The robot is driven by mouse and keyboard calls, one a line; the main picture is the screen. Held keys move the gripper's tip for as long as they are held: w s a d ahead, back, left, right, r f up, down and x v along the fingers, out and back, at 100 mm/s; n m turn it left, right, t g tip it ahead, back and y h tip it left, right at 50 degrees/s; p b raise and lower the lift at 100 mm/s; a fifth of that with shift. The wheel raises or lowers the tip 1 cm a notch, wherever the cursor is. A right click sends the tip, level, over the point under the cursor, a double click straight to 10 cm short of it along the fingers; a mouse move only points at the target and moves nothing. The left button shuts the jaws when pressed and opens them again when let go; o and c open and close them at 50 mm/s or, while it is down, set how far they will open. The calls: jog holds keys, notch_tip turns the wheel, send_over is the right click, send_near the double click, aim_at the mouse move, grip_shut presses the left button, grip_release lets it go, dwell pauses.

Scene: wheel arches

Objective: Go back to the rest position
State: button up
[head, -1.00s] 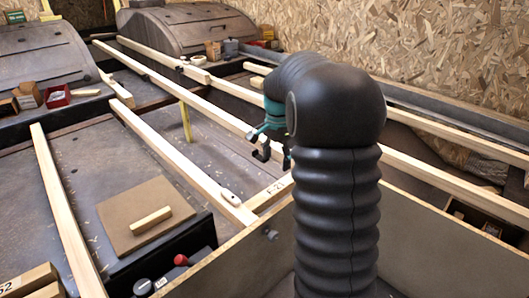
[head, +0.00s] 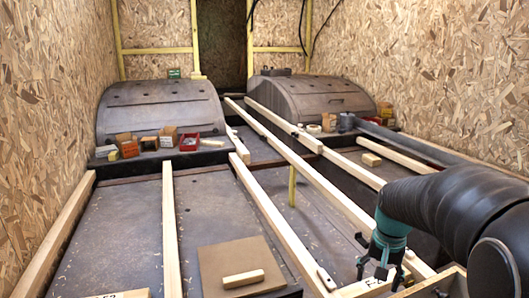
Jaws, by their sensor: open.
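My gripper (head: 381,274) hangs at the lower right in the head view, below a teal wrist and my black sleeved arm. Its dark fingers are apart, and I see nothing between them. It is above or beside the pale timber rails near the front right. How far it is above them I cannot tell.
Two grey wheel arches (head: 160,108) (head: 315,97) stand at the back. Small boxes and a red bin (head: 189,142) sit before the left one. Long timber battens (head: 270,215) cross the floor. A brown board (head: 240,262) carries a wooden block (head: 243,279). Chipboard walls (head: 52,130) flank both sides.

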jog(key=s+a+r+n+t+p, duration=0.2)
jog(key=s+a+r+p, duration=0.1)
jog(key=s+a+r, duration=0.2)
jog(key=s+a+r+n+t+p, duration=0.2)
jog(key=s+a+r, duration=0.4)
jog(key=s, duration=0.7)
notch_tip(320, 180, up, 3)
jog(key=shift+f+n+t+p, duration=0.1)
jog(key=shift+n+t+p, duration=0.3)
jog(key=shift+n+p, duration=0.55)
